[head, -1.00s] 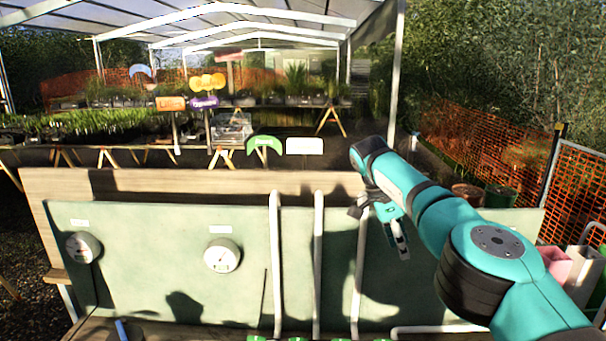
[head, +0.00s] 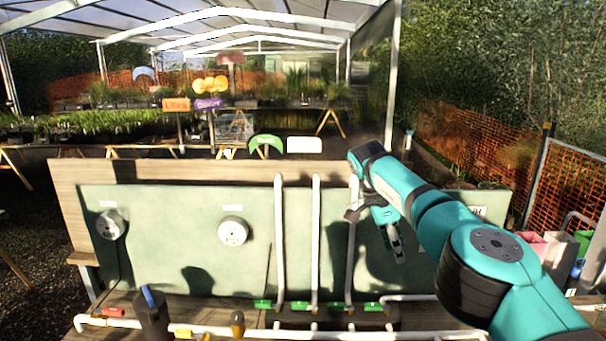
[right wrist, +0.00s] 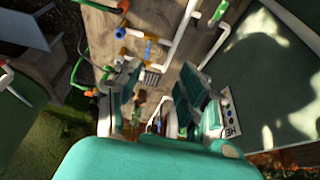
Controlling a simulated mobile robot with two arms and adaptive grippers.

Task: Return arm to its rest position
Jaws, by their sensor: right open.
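My right arm comes in from the right in the head view, with its teal links raised in front of the green panel (head: 180,260). My right gripper (head: 398,252) hangs down at the end of that arm, open and empty, in front of the panel's right part. In the right wrist view the two fingers of this gripper (right wrist: 155,110) stand apart, with the wooden bench and its pipes beyond them. My left gripper shows in neither view.
White pipes (head: 316,240) rise up the panel, with green-handled valves (head: 310,307) at their feet. Two round gauges (head: 233,231) sit on the panel. A dark cup with a blue item (head: 151,315) and an amber bottle (head: 238,323) stand on the bench at the front left.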

